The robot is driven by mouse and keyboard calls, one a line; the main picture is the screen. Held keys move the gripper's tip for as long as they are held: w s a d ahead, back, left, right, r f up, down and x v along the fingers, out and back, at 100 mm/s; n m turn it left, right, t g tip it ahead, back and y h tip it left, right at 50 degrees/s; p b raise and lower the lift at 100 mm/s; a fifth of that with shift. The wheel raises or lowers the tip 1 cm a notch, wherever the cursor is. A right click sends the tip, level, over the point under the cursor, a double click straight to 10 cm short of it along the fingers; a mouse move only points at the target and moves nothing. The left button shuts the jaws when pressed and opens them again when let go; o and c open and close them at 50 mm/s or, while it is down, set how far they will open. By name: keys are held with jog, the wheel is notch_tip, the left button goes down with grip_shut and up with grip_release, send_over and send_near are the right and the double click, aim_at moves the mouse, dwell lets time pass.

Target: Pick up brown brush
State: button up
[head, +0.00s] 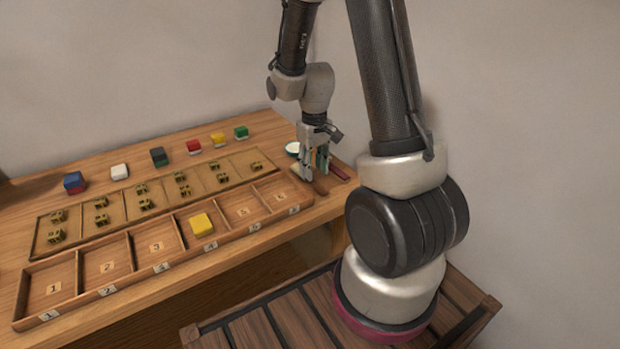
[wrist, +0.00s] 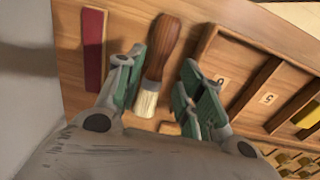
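The brown brush (wrist: 163,50) has a brown wooden handle and pale bristles. In the wrist view it lies on the wooden table (wrist: 130,14) between the fingers of my gripper (wrist: 158,88), with its bristle end toward my palm. The fingers have green pads and are open, with a gap on the right side of the brush; the left finger is close to it, and I cannot tell if it touches. In the head view my gripper (head: 316,172) points down at the right end of the table, and the brush is mostly hidden there.
A dark red bar (wrist: 94,48) lies left of the brush. The numbered wooden tray (head: 118,284) is close to my right finger; a yellow block (head: 201,224) sits in its compartment 4. Several coloured blocks line the back.

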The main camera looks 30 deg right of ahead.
aim_at(314, 181)
notch_tip(314, 181, down, 5)
jog(key=shift+d+r, duration=0.1)
jog(key=shift+r, duration=0.1)
jog(key=c, duration=0.8)
notch_tip(314, 181, up, 10)
jog(key=shift+r, duration=0.1)
